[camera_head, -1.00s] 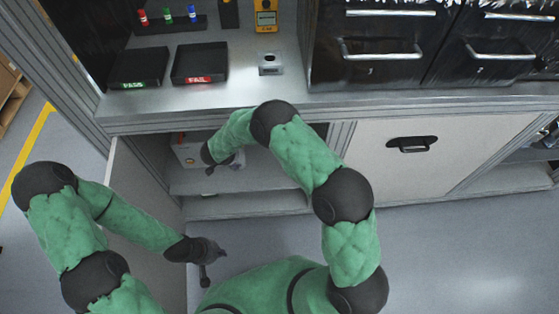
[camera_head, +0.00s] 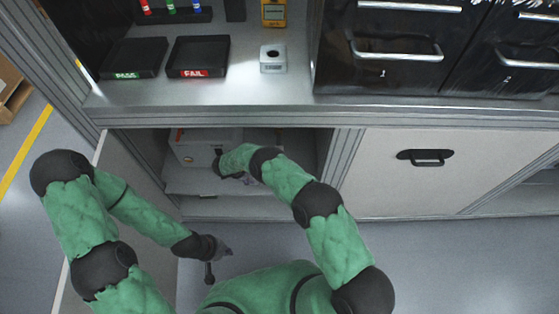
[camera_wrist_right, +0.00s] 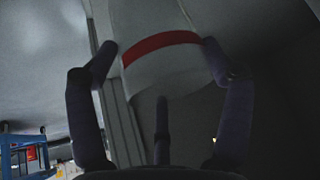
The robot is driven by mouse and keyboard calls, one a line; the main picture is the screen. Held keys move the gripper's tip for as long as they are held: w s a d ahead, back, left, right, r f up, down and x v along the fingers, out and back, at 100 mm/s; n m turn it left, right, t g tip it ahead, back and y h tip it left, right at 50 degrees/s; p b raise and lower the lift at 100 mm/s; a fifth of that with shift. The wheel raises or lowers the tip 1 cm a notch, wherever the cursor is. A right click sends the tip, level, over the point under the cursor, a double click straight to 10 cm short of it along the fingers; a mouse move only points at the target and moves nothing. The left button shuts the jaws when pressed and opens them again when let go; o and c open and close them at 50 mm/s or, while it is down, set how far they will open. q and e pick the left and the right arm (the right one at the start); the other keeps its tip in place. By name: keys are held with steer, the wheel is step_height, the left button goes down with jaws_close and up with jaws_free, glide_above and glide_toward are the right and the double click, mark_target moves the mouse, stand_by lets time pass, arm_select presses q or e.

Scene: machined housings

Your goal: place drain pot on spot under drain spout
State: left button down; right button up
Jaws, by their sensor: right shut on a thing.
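The pot looks tilted in that view. In the head view my right arm reaches into the open lower cabinet bay, and its wrist and the pot are mostly hidden. A light grey box unit (camera_head: 192,150) stands in that bay, just left of my right wrist. I cannot make out the drain spout or the spot. My left gripper (camera_head: 226,252) hangs outside the cabinet, empty, its fingers too small to judge.
The open cabinet door (camera_head: 125,195) stands at the left of the bay. The shelf (camera_head: 195,182) has a front lip. The worktop (camera_head: 330,108) overhangs it, carrying PASS and FAIL trays (camera_head: 198,58). A closed panel (camera_head: 400,185) lies to the right.

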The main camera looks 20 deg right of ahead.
steer(key=w+d+f+b, duration=0.3)
steer(key=w+d+b, duration=0.3)
steer(key=d, duration=0.8)
steer(key=shift+w+f, duration=0.2)
steer(key=shift+w, duration=0.45)
steer(key=shift+f, duration=0.15)
steer(key=shift+c, duration=0.6)
steer(key=o, duration=1.6)
steer(key=shift+c, duration=0.2)
